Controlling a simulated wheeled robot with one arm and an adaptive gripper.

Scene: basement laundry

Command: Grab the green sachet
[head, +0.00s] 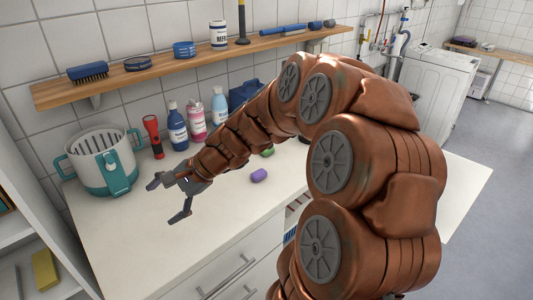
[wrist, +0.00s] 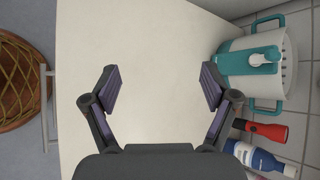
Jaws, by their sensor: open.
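A small green item (head: 267,152), perhaps the green sachet, lies on the white counter (head: 240,215) in the head view. My arm partly hides it, and it is too small to identify surely. My gripper (head: 167,201) is open and empty above the left part of the counter, to the left of the green item and apart from it. In the wrist view my gripper (wrist: 158,82) has its fingers spread over bare counter, and no green item shows there.
A purple item (head: 259,175) lies close to the green one. A teal and white bucket (head: 103,165), a red flashlight (head: 153,137) and several bottles (head: 177,128) stand along the wall. A wooden shelf (head: 160,72) hangs above. The front left counter is clear. A wicker basket (wrist: 18,85) is beyond the counter's edge.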

